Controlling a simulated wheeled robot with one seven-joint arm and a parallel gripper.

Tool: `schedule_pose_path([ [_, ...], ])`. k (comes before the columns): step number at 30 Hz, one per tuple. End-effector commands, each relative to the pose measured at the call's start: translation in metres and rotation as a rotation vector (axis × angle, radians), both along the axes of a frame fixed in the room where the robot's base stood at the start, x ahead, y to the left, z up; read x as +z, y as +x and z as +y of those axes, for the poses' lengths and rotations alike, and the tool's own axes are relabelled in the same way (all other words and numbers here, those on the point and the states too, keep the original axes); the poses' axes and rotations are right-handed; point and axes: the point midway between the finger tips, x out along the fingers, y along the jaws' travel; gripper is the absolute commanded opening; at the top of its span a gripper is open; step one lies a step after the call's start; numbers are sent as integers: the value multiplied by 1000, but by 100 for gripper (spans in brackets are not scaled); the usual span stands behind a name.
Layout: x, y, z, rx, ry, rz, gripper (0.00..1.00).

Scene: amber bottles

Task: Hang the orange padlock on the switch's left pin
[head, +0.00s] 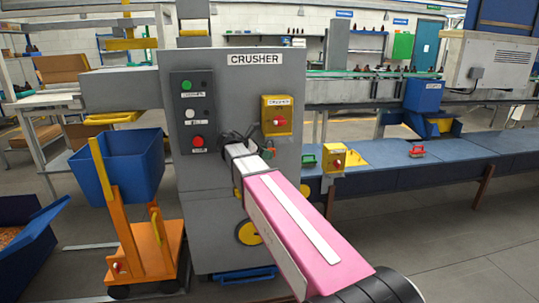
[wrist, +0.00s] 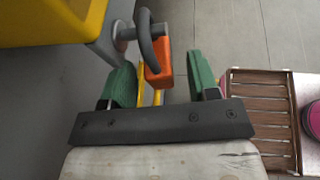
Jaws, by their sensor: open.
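The yellow switch box (head: 277,115) with a red knob is on the front of the grey crusher cabinet. Its yellow underside (wrist: 50,20) fills the upper left of the wrist view. A grey pin (wrist: 127,33) juts from beside it. The orange padlock (wrist: 158,66) hangs below, its dark shackle (wrist: 147,30) looped around the pin as far as I can see. My gripper (wrist: 160,68) is open, its green fingers on either side of the padlock with gaps visible.
A second yellow switch box (head: 333,160) stands on the blue bench (head: 375,172), with a green padlock (head: 309,161) and a red padlock (head: 417,151) nearby. A control panel (head: 194,112) is left of my gripper. An orange cart (head: 143,245) with a blue bin stands left.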

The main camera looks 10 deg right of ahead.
Motion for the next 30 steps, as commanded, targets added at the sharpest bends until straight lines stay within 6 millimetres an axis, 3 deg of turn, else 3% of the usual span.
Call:
schedule_pose_path([
  [6,16,-5,40,3,0,-1,55],
  [12,28,-10,67,2,0,-1,55],
  [18,32,-12,78,1,0,0,55],
  [26,33,-12,79,0,0,0,55],
  [27,33,-12,79,0,0,0,52],
  [30,32,-12,80,5,-2,-1,19],
])
